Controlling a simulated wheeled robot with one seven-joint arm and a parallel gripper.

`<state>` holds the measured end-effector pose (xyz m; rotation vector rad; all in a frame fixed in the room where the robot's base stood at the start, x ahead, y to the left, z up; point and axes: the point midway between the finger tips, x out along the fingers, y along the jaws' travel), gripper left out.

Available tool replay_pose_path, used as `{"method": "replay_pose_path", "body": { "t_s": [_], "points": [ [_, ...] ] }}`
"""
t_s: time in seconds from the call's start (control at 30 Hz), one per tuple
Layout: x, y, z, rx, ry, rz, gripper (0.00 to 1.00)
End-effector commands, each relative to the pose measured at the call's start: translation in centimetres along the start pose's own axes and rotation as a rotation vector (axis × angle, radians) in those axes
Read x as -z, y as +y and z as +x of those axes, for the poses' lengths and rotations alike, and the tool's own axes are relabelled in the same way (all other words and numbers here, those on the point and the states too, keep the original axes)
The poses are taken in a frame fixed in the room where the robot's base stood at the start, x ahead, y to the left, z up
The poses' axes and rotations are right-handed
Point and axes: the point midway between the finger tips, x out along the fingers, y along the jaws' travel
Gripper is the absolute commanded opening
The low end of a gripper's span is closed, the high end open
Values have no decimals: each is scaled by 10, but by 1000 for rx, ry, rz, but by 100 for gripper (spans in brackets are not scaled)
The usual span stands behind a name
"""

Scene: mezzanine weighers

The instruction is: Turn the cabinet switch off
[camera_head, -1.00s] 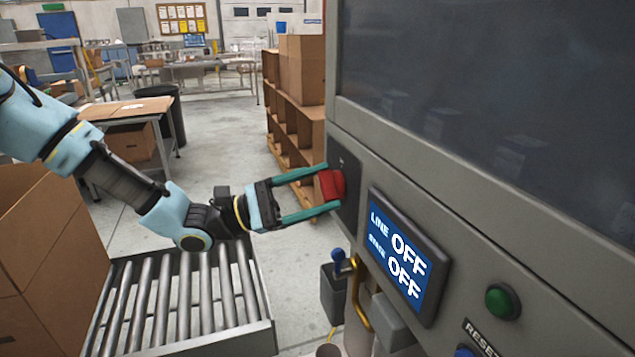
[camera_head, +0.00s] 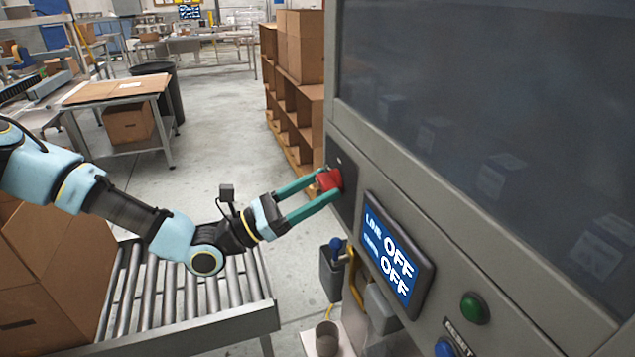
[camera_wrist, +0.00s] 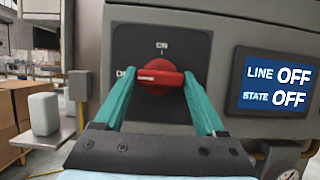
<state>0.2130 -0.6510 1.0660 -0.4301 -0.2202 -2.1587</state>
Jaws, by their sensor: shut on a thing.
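The red cabinet switch (camera_head: 328,180) sits on a dark plate (camera_head: 346,203) on the grey cabinet front. In the wrist view the red switch handle (camera_wrist: 160,78) lies horizontal, pointing to the left mark, with "ON" printed above it. My gripper (camera_head: 322,186) has its two teal fingers on either side of the handle and is shut on it. The gripper (camera_wrist: 162,85) also shows in the wrist view. The display (camera_head: 397,256) beside the switch reads LINE OFF and OFF below; the wrist view display (camera_wrist: 280,83) reads STATE OFF on its lower line.
A green button (camera_head: 474,308) and a blue button (camera_head: 444,347) are on the cabinet at the lower right. A roller conveyor (camera_head: 190,290) and cardboard boxes (camera_head: 60,270) lie below my arm. Box shelves (camera_head: 297,110) stand behind the gripper. Open floor (camera_head: 215,140) lies between.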

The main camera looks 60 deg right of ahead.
Motion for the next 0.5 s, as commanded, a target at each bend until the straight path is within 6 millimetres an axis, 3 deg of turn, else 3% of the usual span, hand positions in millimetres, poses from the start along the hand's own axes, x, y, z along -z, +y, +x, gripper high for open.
{"method": "replay_pose_path", "body": {
  "t_s": [0.47,0.5],
  "points": [
    [1,0,-1,-6,3,-16,17],
    [1,0,-1,-6,3,-16,74]
  ]
}}
